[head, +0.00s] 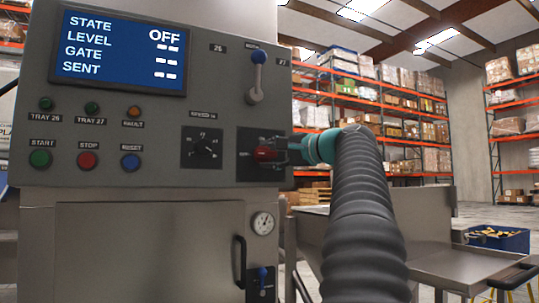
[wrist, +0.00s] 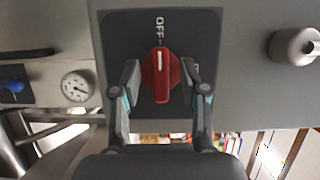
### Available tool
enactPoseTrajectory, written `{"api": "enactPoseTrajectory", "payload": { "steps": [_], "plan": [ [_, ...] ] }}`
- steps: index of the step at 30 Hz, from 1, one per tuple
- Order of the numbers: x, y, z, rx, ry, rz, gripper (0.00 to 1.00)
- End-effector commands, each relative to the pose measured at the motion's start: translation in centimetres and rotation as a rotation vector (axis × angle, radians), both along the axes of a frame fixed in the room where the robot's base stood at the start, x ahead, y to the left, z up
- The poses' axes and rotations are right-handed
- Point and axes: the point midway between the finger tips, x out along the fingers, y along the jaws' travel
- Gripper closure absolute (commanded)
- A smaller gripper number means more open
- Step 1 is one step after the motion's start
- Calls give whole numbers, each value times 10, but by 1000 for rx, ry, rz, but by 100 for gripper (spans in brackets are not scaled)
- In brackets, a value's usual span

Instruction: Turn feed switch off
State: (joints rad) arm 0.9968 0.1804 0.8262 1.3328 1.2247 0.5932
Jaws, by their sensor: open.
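The feed switch is a red rotary knob (wrist: 160,78) on a dark square plate (wrist: 190,27). In the wrist view its white mark points up, toward the printed word OFF. My gripper (wrist: 160,73) is open, with one finger on each side of the knob and small gaps visible. A second label right of the knob is mostly hidden by the right finger. In the head view the red knob (head: 266,154) sits at the panel's lower right, with my gripper (head: 280,150) coming from the right. The screen (head: 122,48) reads STATE OFF, with dashes on the other lines.
A speed dial (head: 203,147) is left of the switch, and a blue-knobbed lever (head: 257,75) stands above it. Green, red and blue buttons line the panel's lower left. A gauge (head: 263,224) and door handle (head: 239,262) are below. A metal table (head: 450,265) stands right.

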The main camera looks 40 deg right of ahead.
Motion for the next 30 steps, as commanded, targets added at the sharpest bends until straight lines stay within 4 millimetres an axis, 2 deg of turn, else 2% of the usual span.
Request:
{"api": "enactPoseTrajectory", "payload": {
  "steps": [5,18,24,30],
  "plan": [
    [-14,-3,0,0,1,-4,56],
    [-93,-15,0,0,0,-3,56],
    [-112,-18,1,-1,0,-1,56],
    [-118,-18,1,-1,0,1,56]
  ]
}}
